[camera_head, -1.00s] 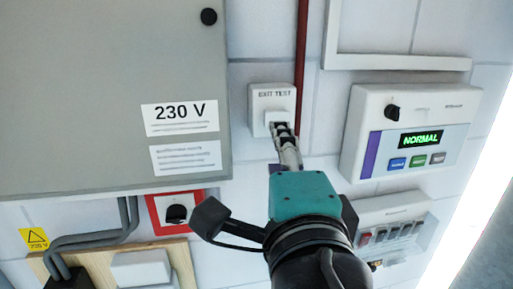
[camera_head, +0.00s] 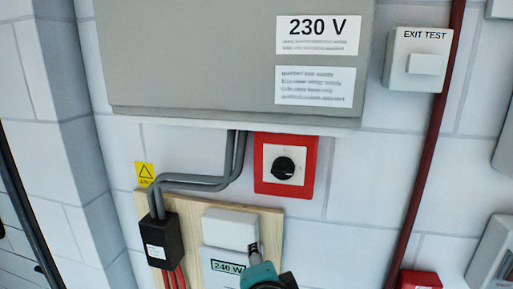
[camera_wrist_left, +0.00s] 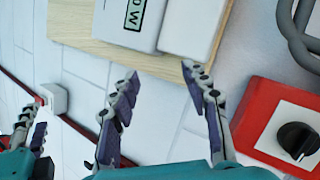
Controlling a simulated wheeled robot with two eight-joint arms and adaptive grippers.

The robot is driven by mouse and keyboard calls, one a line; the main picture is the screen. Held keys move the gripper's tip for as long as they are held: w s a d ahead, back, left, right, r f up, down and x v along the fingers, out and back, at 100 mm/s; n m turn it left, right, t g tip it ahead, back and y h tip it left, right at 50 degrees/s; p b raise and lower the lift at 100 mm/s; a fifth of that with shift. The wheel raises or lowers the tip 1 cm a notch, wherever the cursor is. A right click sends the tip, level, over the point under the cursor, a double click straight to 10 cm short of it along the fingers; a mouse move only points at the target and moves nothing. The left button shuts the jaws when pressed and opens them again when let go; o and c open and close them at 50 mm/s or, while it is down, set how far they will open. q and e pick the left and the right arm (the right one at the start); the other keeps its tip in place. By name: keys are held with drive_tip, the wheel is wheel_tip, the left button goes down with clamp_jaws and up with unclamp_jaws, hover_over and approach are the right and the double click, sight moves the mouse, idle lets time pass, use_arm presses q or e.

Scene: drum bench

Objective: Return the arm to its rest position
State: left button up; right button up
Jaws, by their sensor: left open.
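In the head view my left gripper (camera_head: 254,250) reaches up from the bottom edge, in front of the white meter box (camera_head: 230,226) on a wooden board (camera_head: 268,230). In the left wrist view its two fingers (camera_wrist_left: 158,78) are spread, with nothing between them; I cannot tell whether they touch the board. Part of another teal gripper, my right one (camera_wrist_left: 32,138), shows at the left edge of the wrist view; its jaw opening is unclear. It is not in the head view.
A red-framed rotary switch (camera_head: 285,168), grey cabinet (camera_head: 200,60), EXIT TEST box (camera_head: 418,60) and red pipe (camera_head: 425,170) are on the wall. Grey conduits (camera_head: 190,182) run into a black box (camera_head: 160,240). Bare wall lies between the rotary switch and the pipe.

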use_arm(q)
drive_tip(key=s+a+f+n+g+b, duration=0.1)
drive_tip(key=a+f+n+b, duration=0.3)
drive_tip(key=f, duration=1.3)
drive_tip(key=s+a+f+n+g+b, duration=0.2)
drive_tip(key=a+f+n+b, duration=0.3)
drive_tip(key=a+f+b, duration=0.3)
drive_tip(key=s+a+f+n+g+b, duration=0.2)
drive_tip(key=f+b, duration=1)
drive_tip(key=f, duration=1.4)
drive_tip(key=a+n, duration=0.2)
drive_tip(key=a, duration=0.2)
drive_tip(key=shift+s+a+f+n, duration=0.2)
drive_tip(key=shift+a+n, duration=0.1)
drive_tip(key=shift+a, duration=0.1)
use_arm(e)
wheel_tip(320, 180, down, 26)
drive_tip(key=shift+o, duration=0.9)
